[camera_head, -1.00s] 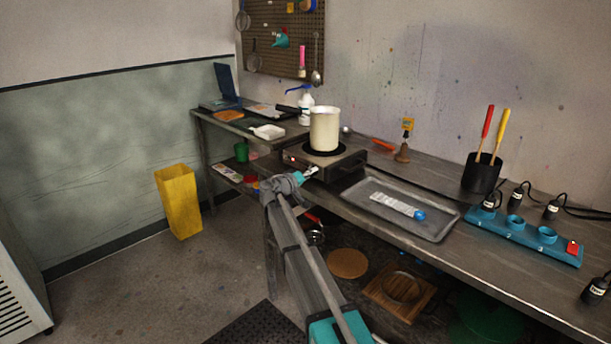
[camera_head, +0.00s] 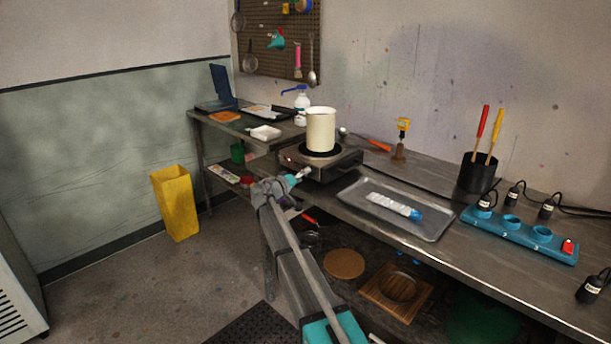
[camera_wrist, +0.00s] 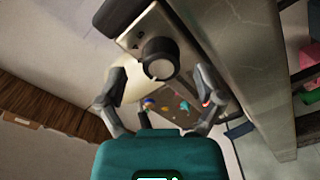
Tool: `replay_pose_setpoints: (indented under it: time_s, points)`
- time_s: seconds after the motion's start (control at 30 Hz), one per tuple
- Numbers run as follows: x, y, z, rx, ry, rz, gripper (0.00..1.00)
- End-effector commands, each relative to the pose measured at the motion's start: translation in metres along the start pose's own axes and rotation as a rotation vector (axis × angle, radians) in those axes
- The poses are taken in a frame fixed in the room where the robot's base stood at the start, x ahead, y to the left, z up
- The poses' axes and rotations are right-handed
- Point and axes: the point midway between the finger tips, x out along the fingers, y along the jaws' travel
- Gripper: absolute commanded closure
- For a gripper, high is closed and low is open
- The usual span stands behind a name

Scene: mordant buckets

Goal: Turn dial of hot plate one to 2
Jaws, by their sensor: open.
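The hot plate (camera_head: 345,161) stands on the bench with a cream pot (camera_head: 321,130) on it. Its front panel (camera_wrist: 130,37) shows in the wrist view, with a round dial (camera_wrist: 158,60) that has a dark rim and a pale face. My gripper (camera_head: 300,176) is at the front of the hot plate in the head view. In the wrist view my gripper (camera_wrist: 159,74) is open, with its fingertips apart on either side of the dial. I cannot tell whether they touch it. The dial's number marks are not readable.
A metal tray (camera_head: 352,196) lies right of the hot plate. A blue power strip (camera_head: 520,239) and a black tool cup (camera_head: 476,176) are farther right. A lower shelf holds several items, including a wooden frame (camera_head: 375,298). A yellow bin (camera_head: 178,205) stands on the floor at left.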

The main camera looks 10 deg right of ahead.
Motion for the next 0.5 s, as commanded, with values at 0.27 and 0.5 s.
replay_pose_setpoints:
  time_s: [0.27,0.5]
  points:
    - [-0.045,0.001,0.001,0.0,0.001,-0.001,0.14]
    - [-0.08,0.001,0.001,0.0,0.001,-0.001,0.14]
